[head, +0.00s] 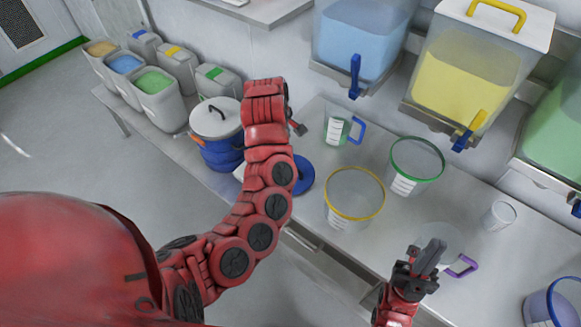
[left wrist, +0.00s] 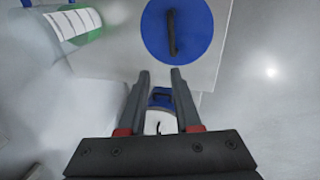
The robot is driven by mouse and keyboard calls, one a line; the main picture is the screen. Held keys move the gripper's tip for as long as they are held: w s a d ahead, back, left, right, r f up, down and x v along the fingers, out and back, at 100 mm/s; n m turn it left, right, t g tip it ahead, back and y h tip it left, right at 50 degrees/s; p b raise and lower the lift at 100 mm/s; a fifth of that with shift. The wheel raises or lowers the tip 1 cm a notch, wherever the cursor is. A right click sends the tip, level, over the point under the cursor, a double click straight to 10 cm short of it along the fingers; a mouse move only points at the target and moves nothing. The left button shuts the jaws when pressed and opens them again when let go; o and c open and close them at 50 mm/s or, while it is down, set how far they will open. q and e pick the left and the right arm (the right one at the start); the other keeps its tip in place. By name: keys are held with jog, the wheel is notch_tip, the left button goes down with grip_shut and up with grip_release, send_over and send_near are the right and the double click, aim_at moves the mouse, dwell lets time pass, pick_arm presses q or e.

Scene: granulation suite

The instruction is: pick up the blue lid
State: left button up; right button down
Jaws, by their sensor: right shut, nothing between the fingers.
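The blue lid (head: 305,176) lies flat on the bench, partly hidden behind my left arm in the head view. In the left wrist view the blue lid (left wrist: 196,30) is a round disc with a dark bar handle across its middle, just beyond the fingertips and a little to the right. My left gripper (left wrist: 160,73) is open, with nothing between its fingers and apart from the lid. In the head view its fingers are mostly hidden by the arm. My right gripper (head: 430,258) is shut and empty, above a clear jug with a purple handle (head: 462,266).
A blue pot (head: 220,154) with a grey lid stands left of my left arm. A yellow-rimmed tub (head: 354,195), a green-rimmed tub (head: 416,160) and a blue-handled jug (head: 340,130) stand to the right. Dispensers with taps (head: 464,75) hang above. Several bins (head: 158,98) line the left.

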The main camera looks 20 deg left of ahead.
pick_arm(q)
jog(key=shift+g, duration=0.5)
jog(key=f+b, duration=0.2)
jog(key=f, duration=0.1)
jog(key=f+b, duration=0.2)
jog(key=f, duration=0.1)
jog(key=f+b, duration=0.1)
jog(key=f, duration=0.2)
jog(key=shift+d+f+b, duration=0.25)
jog(key=shift+d+b, duration=0.1)
jog(key=shift+b, duration=0.05)
jog(key=shift+w+d+f+b, duration=0.1)
jog(key=shift+f+b, duration=0.3)
jog(key=shift+f, duration=0.15)
jog(key=shift+w+f+p, duration=0.1)
jog(key=shift+f+p, duration=0.2)
jog(key=f, duration=0.1)
jog(key=f+p, duration=0.2)
jog(key=shift+w+d+f, duration=0.3)
jog(key=shift+w+f, duration=0.05)
jog(key=shift+w, duration=0.05)
jog(key=shift+w+f, duration=0.1)
jog(key=shift+f, duration=0.2)
grip_shut()
